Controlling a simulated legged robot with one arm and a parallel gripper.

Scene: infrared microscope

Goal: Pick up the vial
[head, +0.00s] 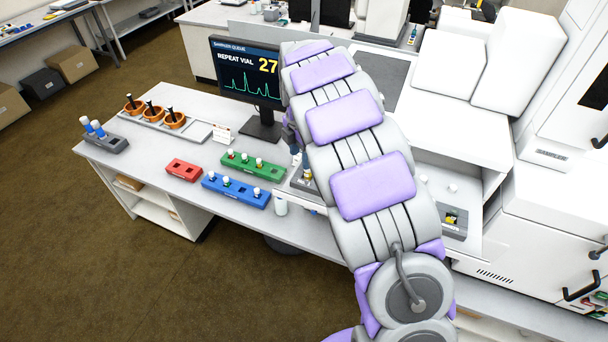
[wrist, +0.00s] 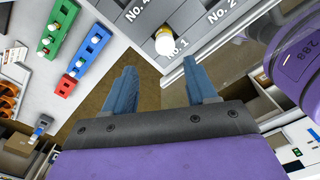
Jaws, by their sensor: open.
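A vial with a white cap and a yellow glow (wrist: 164,42) stands in the grey numbered tray (wrist: 205,28) by the mark No. 1 in the wrist view. My gripper (wrist: 160,66) has two blue fingers spread apart with nothing between them. The vial is just beyond the gap between the fingertips, apart from them. In the head view my arm hides most of that tray, and a small yellowish vial (head: 307,178) shows at the arm's left edge. Other capped vials stand in the green rack (head: 270,166) and the blue rack (head: 214,186).
A red rack (head: 183,170) lies left of the blue one. The monitor (head: 244,70) reads REPEAT VIAL 27. Orange holders (head: 154,114) stand at the back left. White instruments fill the right.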

